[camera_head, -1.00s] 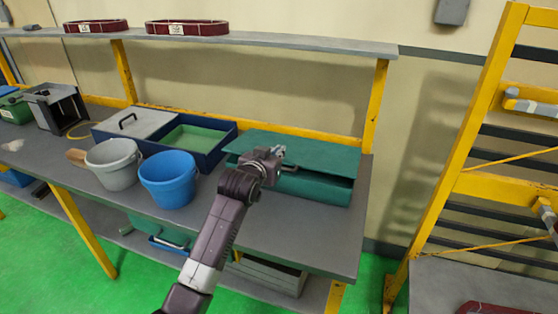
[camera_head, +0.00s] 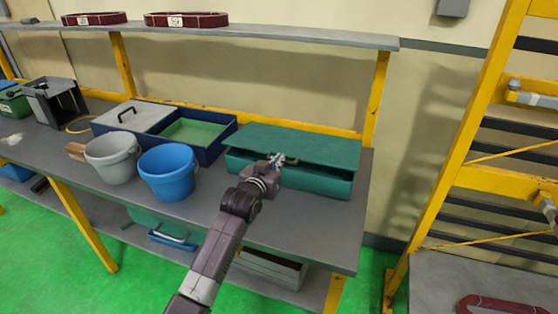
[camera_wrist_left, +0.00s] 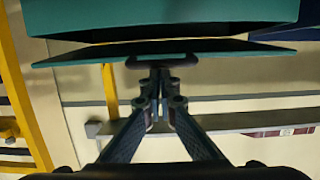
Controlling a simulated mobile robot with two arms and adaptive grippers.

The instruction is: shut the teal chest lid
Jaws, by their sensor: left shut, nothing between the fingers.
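The teal chest (camera_head: 325,184) stands on the right end of the grey workbench. Its flat lid (camera_head: 300,143) is down close to the body, with a dark gap still showing under its front edge. In the left wrist view the picture is inverted: the chest body (camera_wrist_left: 170,12) is at the top and the lid (camera_wrist_left: 220,52) below it, with the gap between them. My left gripper (camera_head: 278,160) is shut and empty at the lid's front edge. In the wrist view its fingertips (camera_wrist_left: 160,84) are by a dark handle on the lid; contact is unclear. My right gripper is out of view.
Left of the chest stand a blue bucket (camera_head: 168,173), a grey bucket (camera_head: 112,159) and a navy box (camera_head: 212,150) with its grey lid slid aside. A shelf (camera_head: 250,38) runs above the bench. Bare bench top lies in front of the chest.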

